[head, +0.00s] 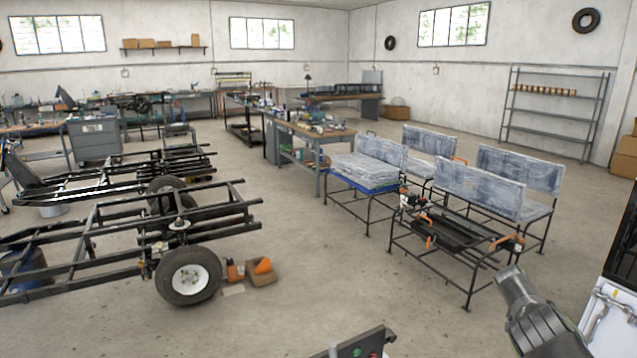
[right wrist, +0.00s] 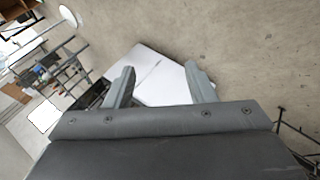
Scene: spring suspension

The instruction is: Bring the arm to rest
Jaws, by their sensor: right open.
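My right gripper (right wrist: 159,68) is open in the right wrist view. Its two grey fingers stand wide apart with nothing between them. Behind the fingers is a white flat surface (right wrist: 152,88), with the concrete floor around it. In the head view a grey part of my right arm (head: 535,318) reaches up from the lower right edge, over bare floor in front of the seat frames. Whether its fingers show there I cannot tell. My left gripper is not in view.
Black bench-seat frames (head: 450,262) with plastic-wrapped backs stand just beyond the arm. A white surface with metal parts (head: 608,318) is at the right edge. A trailer frame with a wheel (head: 188,277) and an orange item in a box (head: 262,272) are left. The middle floor is clear.

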